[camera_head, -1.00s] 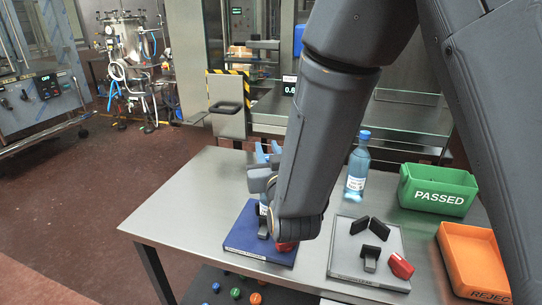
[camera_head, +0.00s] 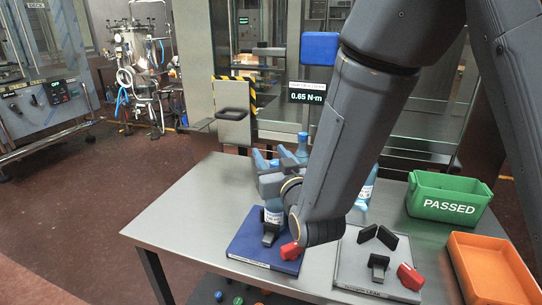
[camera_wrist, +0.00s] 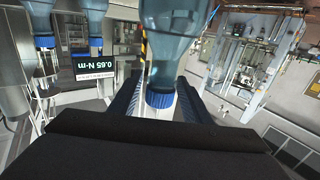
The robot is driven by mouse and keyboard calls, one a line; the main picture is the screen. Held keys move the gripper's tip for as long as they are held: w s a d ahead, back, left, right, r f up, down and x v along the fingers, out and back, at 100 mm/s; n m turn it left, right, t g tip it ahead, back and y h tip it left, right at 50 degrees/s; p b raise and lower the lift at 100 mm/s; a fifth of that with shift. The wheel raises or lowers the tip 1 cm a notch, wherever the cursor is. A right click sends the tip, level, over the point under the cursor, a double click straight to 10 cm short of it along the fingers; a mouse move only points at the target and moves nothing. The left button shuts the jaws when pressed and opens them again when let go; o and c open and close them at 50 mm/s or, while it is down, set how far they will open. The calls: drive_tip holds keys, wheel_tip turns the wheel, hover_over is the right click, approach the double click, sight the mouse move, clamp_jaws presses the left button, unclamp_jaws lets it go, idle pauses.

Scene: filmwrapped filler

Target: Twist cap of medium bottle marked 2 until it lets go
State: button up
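A clear bluish bottle (camera_head: 273,211) with a white label stands upright on a blue base plate (camera_head: 245,247), beside a black clamp piece; I cannot read its number. My gripper (camera_head: 270,160) is at the top of this bottle, its fingers spread apart. In the wrist view, which is upside down, the blue cap (camera_wrist: 160,98) sits between my fingers (camera_wrist: 161,85), with narrow gaps seeming to show on both sides. A second bottle (camera_head: 302,149) stands behind my gripper. A third bottle (camera_head: 367,188) is partly hidden by my arm.
A display (camera_head: 307,97) reads 0.65 N·m. A grey plate (camera_head: 350,268) with black blocks and a red handle (camera_head: 411,277) lies to the right. A green PASSED bin (camera_head: 447,208) and an orange bin (camera_head: 490,245) are at the right. The table's left part (camera_head: 190,205) is clear.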

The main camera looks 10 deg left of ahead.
sight(276, 165)
drive_tip(key=v, duration=0.5)
drive_tip(key=shift+s+d+r, duration=0.1)
drive_tip(key=shift+s, duration=0.2)
drive_tip(key=s+p, duration=0.1)
drive_tip(key=p, duration=0.3)
drive_tip(key=shift+d, duration=0.3)
drive_tip(key=p, duration=0.3)
drive_tip(key=shift+s+d, duration=0.3)
drive_tip(key=shift+s, duration=0.1)
drive_tip(key=shift+s, duration=0.1)
